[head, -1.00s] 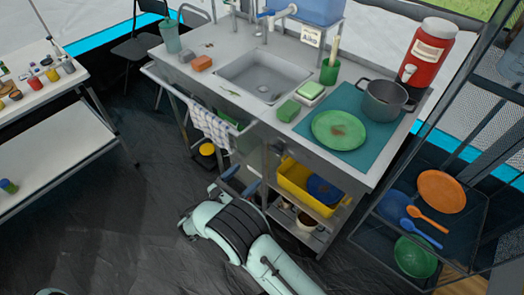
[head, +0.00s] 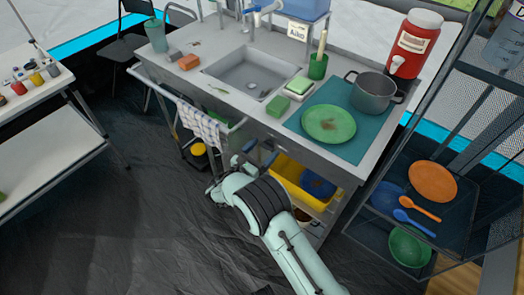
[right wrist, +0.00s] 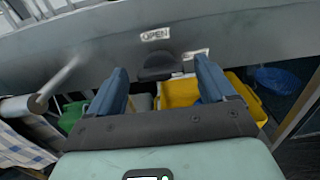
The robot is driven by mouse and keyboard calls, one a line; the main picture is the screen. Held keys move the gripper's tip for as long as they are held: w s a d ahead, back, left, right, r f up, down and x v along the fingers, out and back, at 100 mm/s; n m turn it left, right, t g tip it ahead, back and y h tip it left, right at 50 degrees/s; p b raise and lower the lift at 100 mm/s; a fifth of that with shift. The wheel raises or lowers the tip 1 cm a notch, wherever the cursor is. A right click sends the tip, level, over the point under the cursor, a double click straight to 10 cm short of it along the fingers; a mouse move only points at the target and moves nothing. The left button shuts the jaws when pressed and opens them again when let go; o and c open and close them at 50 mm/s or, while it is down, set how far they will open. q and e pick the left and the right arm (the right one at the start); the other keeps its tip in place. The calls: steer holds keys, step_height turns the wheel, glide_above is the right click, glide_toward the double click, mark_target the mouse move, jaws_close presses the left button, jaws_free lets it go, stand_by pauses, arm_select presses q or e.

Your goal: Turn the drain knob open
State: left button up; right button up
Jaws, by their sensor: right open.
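The drain knob (right wrist: 158,68) is a dark, flat-topped piece under the front metal panel of the sink unit in the right wrist view. A white OPEN label (right wrist: 155,34) is above it, and a second label (right wrist: 196,53) sits to its right, too slanted to read. My right gripper (right wrist: 160,75) is open, with one blue finger on each side of the knob in the picture; I cannot tell whether either finger touches it. In the head view the right gripper (head: 260,154) is at the front of the sink unit, below the basin (head: 250,76); the knob cannot be made out there. My left gripper is out of view.
A checked towel (head: 202,128) hangs on a rail left of the gripper. A yellow bin (head: 288,172) sits on the shelf below. The counter holds a green plate (head: 329,123) and a grey pot (head: 373,91). A black mesh rack (head: 450,215) stands at right.

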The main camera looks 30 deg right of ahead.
steer(key=c, duration=1.1)
steer(key=shift+o, duration=0.2)
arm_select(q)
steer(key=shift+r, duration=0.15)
arm_select(e)
steer(key=n+p, duration=0.3)
steer(key=shift+r, duration=0.15)
steer(key=n+p, duration=0.4)
steer(key=shift+w+a+n, duration=0.1)
steer(key=shift+n, duration=0.3)
steer(key=n+p, duration=0.7)
steer(key=n, duration=0.1)
steer(key=shift+w, duration=0.1)
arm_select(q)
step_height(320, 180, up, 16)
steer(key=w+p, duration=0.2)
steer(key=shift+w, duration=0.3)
arm_select(e)
steer(key=shift+f+n, duration=0.3)
steer(key=shift+n, duration=0.9)
